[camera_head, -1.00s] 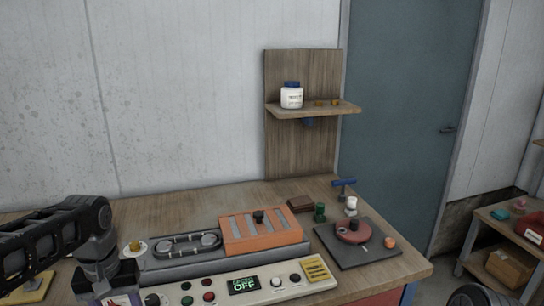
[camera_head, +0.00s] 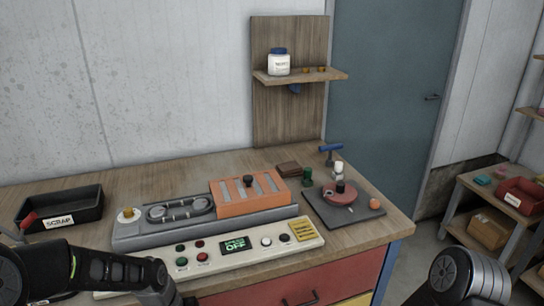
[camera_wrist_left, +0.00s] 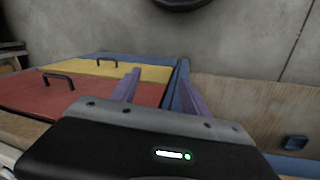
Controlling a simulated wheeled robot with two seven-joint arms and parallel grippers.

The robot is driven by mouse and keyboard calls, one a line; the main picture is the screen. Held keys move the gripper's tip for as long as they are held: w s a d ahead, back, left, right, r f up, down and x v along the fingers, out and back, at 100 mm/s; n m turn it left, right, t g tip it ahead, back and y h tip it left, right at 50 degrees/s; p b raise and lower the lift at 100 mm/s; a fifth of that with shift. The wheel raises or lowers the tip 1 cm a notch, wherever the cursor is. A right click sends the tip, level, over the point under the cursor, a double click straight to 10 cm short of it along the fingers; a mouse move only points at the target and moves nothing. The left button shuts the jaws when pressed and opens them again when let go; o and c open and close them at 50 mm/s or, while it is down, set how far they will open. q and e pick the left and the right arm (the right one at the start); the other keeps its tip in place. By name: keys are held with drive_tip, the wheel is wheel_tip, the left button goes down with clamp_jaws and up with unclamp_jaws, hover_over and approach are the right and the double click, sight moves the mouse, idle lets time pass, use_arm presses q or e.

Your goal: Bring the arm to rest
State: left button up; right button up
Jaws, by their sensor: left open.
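My left arm comes in at the lower left of the head view, in front of the workbench (camera_head: 120,182); its gripper is below or outside that picture. In the left wrist view my left gripper (camera_wrist_left: 158,85) is open, with its two purple fingers apart and nothing between them. Past the fingers are the bench's red drawer (camera_wrist_left: 85,90) and yellow drawer (camera_wrist_left: 95,68). The red drawer also shows in the head view (camera_head: 300,280). Part of my right arm shows at the lower right of the head view, and its gripper is out of view.
On the bench stand the machine with an orange cover (camera_head: 235,208), a control panel (camera_head: 215,262) reading OFF, a black scrap bin (camera_head: 85,208) and a dark plate (camera_head: 365,215) with a red disc. A shelf (camera_head: 300,76) holds a white jar. A side table stands right.

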use_arm(q)
drive_tip(key=s+d+f+h, duration=0.1)
drive_tip(key=s+d+f, duration=0.5)
drive_tip(key=s+f, duration=0.2)
drive_tip(key=s+d+f, duration=0.6)
drive_tip(key=s+f, duration=0.3)
drive_tip(key=shift+d+f+h, duration=0.2)
drive_tip(key=shift+f+h, duration=0.1)
drive_tip(key=shift+h, duration=0.1)
